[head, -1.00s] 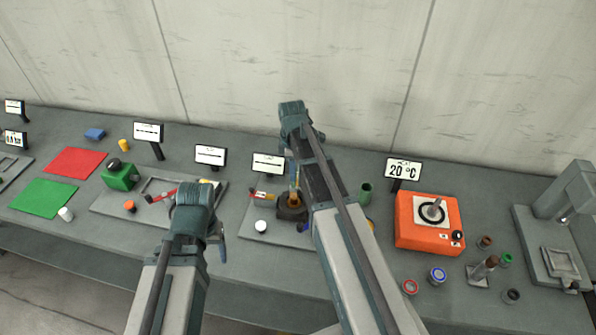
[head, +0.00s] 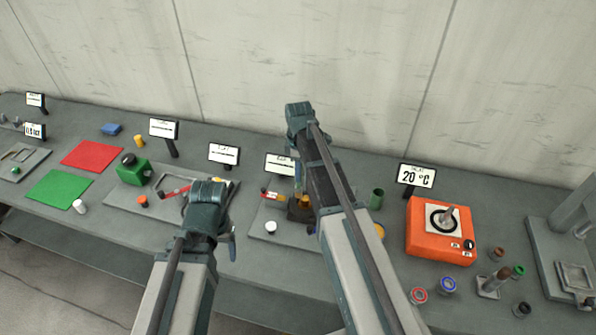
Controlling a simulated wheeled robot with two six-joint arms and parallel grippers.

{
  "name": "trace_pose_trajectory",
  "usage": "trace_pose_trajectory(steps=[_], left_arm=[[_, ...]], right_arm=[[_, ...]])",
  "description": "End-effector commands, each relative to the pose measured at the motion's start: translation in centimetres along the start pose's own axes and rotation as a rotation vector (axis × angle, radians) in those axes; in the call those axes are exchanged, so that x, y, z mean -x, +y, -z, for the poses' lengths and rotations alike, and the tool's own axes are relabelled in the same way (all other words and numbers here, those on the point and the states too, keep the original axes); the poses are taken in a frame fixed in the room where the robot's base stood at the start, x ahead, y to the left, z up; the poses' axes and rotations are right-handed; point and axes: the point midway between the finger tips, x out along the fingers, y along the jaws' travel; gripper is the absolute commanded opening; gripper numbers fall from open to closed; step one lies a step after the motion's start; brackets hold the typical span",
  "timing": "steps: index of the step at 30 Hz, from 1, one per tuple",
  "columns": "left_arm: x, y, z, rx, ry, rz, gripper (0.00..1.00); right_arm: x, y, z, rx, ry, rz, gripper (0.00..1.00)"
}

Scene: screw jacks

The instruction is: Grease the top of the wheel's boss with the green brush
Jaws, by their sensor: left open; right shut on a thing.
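A dark round part, which looks like the wheel (head: 300,209), sits on a grey plate (head: 268,230) near the middle of the bench. My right gripper (head: 299,174) points down above it, beside my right forearm. It is shut on a slim thing that is mostly hidden; a tan-orange piece shows just over the dark part. I cannot tell if it touches the boss, and no green on it shows clearly. My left gripper (head: 232,245) is open, pointing down in front of the left plate, and seems empty.
A green block (head: 132,173), red mat (head: 92,156) and green mat (head: 58,190) lie left. Small signs stand along the back.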

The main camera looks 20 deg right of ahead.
Motion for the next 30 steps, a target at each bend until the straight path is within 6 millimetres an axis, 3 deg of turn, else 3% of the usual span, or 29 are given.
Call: trace_pose_trajectory(steps=[7, 17, 30], left_arm=[[0.1, 0.0, 0.0, 0.0, 0.0, 0.0, 0.68], [0.1, 0.0, 0.0, 0.0, 0.0, 0.0, 0.68], [-0.1, 0.0, 0.0, 0.0, 0.0, 0.0, 0.68]], right_arm=[[0.1, -0.4, -1.9, -0.002, 0.0, 0.0, 0.0], [0.1, -0.4, -2.6, -0.001, 0.0, 0.0, 0.0], [-0.1, -0.8, -5.0, -0.001, -0.001, 0.0, 0.0]])
